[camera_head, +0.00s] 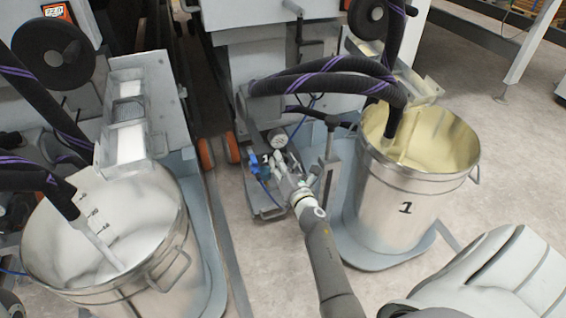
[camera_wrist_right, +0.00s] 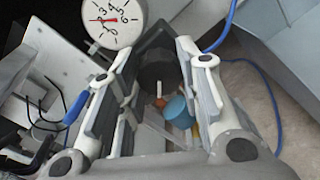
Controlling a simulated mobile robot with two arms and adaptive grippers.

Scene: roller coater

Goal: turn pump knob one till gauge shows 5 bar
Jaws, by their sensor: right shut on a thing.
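My right gripper (camera_head: 284,166) reaches in at the pump unit, left of the bucket marked 1. In the right wrist view its fingers (camera_wrist_right: 160,80) are shut on the black pump knob (camera_wrist_right: 157,68), which sits between them. The round white gauge (camera_head: 277,138) is just above the gripper. It shows larger in the right wrist view (camera_wrist_right: 114,19), with a red needle pointing left; its numbers are tilted and the exact reading is hard to tell. The knob is hidden by the gripper in the head view. My left gripper is not in view.
The metal bucket marked 1 (camera_head: 402,213) holds yellowish liquid, right of my right arm. Another bucket (camera_head: 172,262) with white liquid stands at left. Black hoses (camera_head: 330,82) hang above the pump. A blue hose (camera_wrist_right: 267,88) runs beside the gripper.

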